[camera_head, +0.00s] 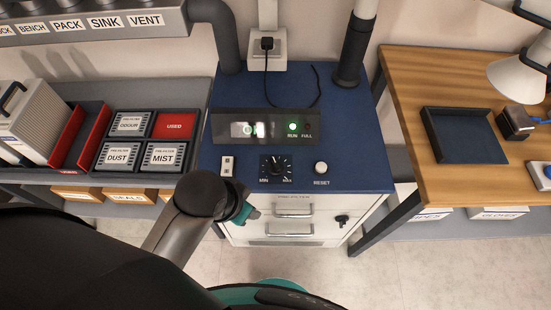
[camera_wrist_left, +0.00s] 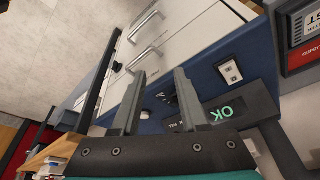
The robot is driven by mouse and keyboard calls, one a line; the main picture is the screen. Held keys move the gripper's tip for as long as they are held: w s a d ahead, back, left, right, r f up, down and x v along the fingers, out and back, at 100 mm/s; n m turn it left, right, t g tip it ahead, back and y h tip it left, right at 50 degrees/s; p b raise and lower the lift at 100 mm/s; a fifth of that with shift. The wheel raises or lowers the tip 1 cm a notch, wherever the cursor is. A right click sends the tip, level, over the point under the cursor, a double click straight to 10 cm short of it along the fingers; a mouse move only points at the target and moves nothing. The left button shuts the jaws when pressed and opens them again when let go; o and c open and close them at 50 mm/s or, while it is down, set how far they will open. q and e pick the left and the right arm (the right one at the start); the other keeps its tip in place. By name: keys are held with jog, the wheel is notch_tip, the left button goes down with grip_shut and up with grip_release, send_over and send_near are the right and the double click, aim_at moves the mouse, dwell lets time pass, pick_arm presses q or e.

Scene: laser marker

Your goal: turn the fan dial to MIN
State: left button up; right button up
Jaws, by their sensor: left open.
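The fan dial (camera_head: 276,165) is a black knob on the blue top of the cabinet, with MIN printed at its lower left and MAX at its lower right. Its pointer is too small to read surely. My left gripper (camera_head: 243,212) is at the cabinet's front edge, below and left of the dial; its fingers are mostly hidden in the head view. In the left wrist view the two grey fingers (camera_wrist_left: 158,76) are spread apart with nothing between them. The dial there is largely hidden behind the right-hand finger. My right gripper is not in view.
A rocker switch (camera_head: 227,166) is left of the dial and a white RESET button (camera_head: 321,168) is right of it. Behind stands a display panel (camera_head: 255,128) with a lit RUN lamp. White drawers (camera_head: 293,210) are below. A wooden table (camera_head: 430,90) is at right.

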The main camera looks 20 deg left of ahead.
pick_arm(q)
jog(key=w+d+r+m+h, duration=0.2)
jog(key=w+d+r+m, duration=0.3)
jog(key=d+m, duration=0.25)
notch_tip(320, 180, up, 5)
jog(key=m+g+y, duration=0.3)
jog(key=m, duration=1.4)
send_over(276, 163)
notch_tip(276, 163, down, 15)
jog(key=b, duration=0.3)
jog(key=shift+c, duration=0.3)
jog(key=shift+r, duration=0.1)
grip_shut()
